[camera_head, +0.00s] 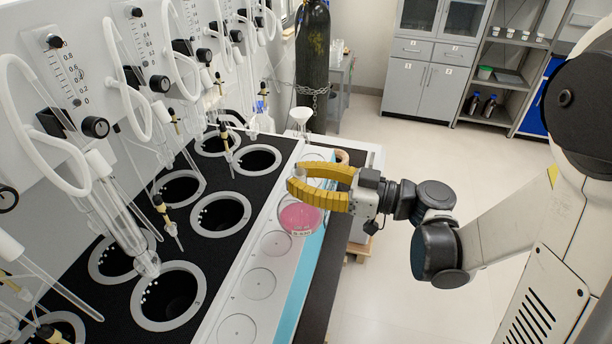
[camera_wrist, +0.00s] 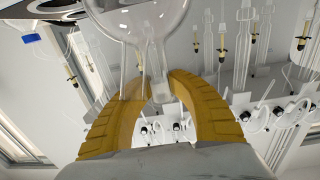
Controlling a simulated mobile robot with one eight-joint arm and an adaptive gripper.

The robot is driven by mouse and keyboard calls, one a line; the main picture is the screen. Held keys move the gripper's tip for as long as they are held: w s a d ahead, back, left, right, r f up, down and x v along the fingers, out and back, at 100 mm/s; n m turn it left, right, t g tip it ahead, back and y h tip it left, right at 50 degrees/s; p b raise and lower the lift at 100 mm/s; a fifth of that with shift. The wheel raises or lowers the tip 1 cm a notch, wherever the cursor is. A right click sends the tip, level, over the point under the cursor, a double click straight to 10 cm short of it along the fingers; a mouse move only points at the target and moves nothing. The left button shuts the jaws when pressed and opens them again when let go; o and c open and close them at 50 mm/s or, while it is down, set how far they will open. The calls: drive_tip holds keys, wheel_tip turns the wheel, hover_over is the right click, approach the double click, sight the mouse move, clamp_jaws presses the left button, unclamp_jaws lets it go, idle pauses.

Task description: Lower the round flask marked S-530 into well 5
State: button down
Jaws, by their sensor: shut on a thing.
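A round flask (camera_head: 300,219) with pink liquid hangs upright in my gripper (camera_head: 293,184). A label shows low on it, too small to read surely. The yellow fingers are shut around its neck, with the bulb below them, over or just above the white ledge. In the wrist view, the flask's clear bulb (camera_wrist: 140,14) is at the top, and its neck lies between the fingertips of my gripper (camera_wrist: 158,90). Black-lined round wells with grey rims stand left of the flask, including a middle one (camera_head: 245,213) and a near one (camera_head: 203,296). I cannot read which is well 5.
The white ledge (camera_head: 211,318) has several marked circles; the nearer ones look empty. A clear funnel-topped glass piece (camera_head: 301,117) stands at its far end. Glass tubes, including one (camera_head: 147,262) beside the near well, hang over the wells. A dark gas cylinder (camera_head: 312,60) stands behind.

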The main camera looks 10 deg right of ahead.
drive_tip(key=s+p+x, duration=0.1)
drive_tip(key=p+x, duration=0.2)
drive_tip(key=x, duration=1.8)
wheel_tip(320, 180, down, 8)
drive_tip(key=b, duration=0.7)
drive_tip(key=shift+w+a+b, duration=0.2)
drive_tip(key=shift+b, duration=0.15)
drive_tip(key=shift+f+b, duration=0.35)
drive_tip(key=shift+b, duration=0.15)
drive_tip(key=shift+f, duration=0.15)
drive_tip(key=c, duration=1.1)
unclamp_jaws()
drive_tip(key=shift+c, duration=0.2)
drive_tip(key=shift+d, duration=0.1)
